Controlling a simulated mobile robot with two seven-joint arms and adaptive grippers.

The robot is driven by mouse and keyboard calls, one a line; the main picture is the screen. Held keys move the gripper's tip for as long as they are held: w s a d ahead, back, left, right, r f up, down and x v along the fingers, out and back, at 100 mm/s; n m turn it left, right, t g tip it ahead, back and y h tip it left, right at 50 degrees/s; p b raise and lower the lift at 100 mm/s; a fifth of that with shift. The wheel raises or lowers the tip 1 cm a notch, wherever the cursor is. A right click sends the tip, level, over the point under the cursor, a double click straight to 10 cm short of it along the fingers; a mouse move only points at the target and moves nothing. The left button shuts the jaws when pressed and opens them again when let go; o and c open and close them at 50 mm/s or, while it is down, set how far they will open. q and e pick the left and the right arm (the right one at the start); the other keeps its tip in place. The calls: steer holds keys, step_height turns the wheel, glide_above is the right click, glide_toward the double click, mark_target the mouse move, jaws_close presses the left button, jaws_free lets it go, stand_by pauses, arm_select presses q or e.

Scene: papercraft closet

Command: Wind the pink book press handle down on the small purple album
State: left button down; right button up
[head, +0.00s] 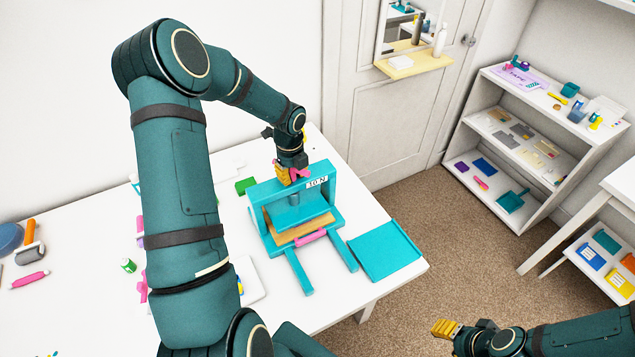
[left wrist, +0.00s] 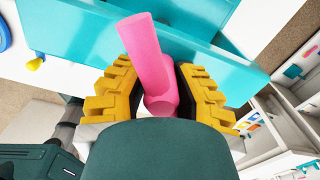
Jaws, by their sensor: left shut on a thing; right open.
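The teal book press (head: 328,192) stands on the white table, with a label on its top beam. Its pink handle (head: 302,172) is on top of the beam; it also shows large in the left wrist view (left wrist: 148,50). My left gripper (head: 288,175) is shut on the handle, its yellow fingers on either side of it (left wrist: 157,85). Under the beam, a grey-teal plate hangs above a tan board (head: 300,230), and a pink bar (head: 311,237) lies at the front. I cannot make out the small purple album in the press. My right gripper (head: 445,328) is open and empty, low at the right, away from the table.
A flat teal panel (head: 385,250) lies at the table's right corner beside the press. A green block (head: 245,186) is left of the press. A roller (head: 29,245) and other tools lie at the far left. White shelves (head: 515,140) stand beyond open carpet.

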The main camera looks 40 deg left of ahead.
arm_select(q)
steer(key=c, duration=1.2)
jaws_free()
steer(key=shift+r, duration=0.15)
steer(key=shift+r+p, duration=1.3)
steer(key=shift+r, duration=1.6)
